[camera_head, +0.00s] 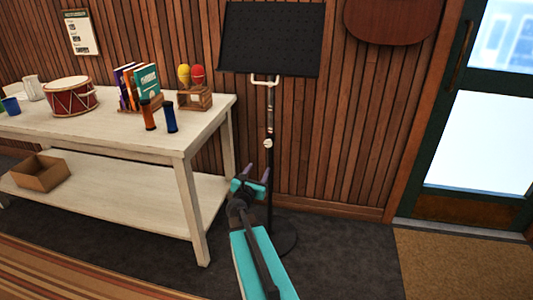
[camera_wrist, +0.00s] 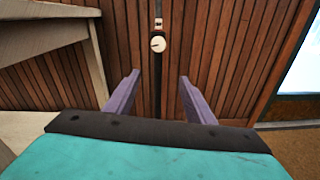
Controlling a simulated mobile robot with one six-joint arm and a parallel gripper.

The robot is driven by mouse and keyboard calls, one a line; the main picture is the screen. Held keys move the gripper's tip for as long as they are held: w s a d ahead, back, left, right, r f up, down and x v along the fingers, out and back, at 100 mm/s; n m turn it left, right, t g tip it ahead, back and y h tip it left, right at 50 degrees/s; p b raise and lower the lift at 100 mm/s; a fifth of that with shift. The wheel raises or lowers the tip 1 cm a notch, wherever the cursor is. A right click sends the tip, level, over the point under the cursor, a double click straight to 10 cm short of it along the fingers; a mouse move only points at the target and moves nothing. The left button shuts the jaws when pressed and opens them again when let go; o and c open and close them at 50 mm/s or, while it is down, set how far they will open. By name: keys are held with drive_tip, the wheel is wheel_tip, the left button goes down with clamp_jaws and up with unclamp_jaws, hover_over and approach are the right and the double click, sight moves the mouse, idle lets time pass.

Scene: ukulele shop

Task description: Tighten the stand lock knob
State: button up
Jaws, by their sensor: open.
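The black music stand (camera_head: 270,40) stands upright against the wood wall, with a tilted perforated desk on a thin post. The stand lock knob (camera_head: 268,143) is a small pale round knob on the post, below the desk. It also shows in the wrist view as a cream disc with a dark mark (camera_wrist: 157,44). My gripper (camera_head: 256,172) is open and empty, a little below the knob in the head view. In the wrist view its two purple fingers (camera_wrist: 158,95) are spread apart, and the knob appears beyond them, between their lines. Nothing touches the knob.
A white table (camera_head: 205,120) with a drum (camera_head: 70,97), books (camera_head: 138,86) and maracas (camera_head: 190,76) stands left of the stand. A cardboard box (camera_head: 40,173) lies on its lower shelf. A door (camera_head: 475,120) is at right. Floor right of the stand is clear.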

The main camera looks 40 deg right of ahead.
sight(268, 145)
drive_tip(key=shift+w+d+r+n+t, duration=0.2)
drive_tip(key=shift+d+r+n, duration=0.2)
drive_tip(key=shift+r, duration=0.2)
drive_tip(key=shift+w+d+r+n+t, duration=0.1)
drive_tip(key=shift+d+r+n+t, duration=0.15)
drive_tip(key=shift+r+n, duration=0.3)
drive_tip(key=shift+d, duration=0.1)
drive_tip(key=shift+x, duration=6.8)
drive_tip(key=shift+s+d+r, duration=0.1)
drive_tip(key=shift+c, duration=0.2)
drive_tip(key=c, duration=1)
drive_tip(key=shift+a, duration=0.25)
drive_tip(key=shift+c, duration=0.2)
drive_tip(key=shift+d+b, duration=0.25)
drive_tip(key=shift+b, duration=0.25)
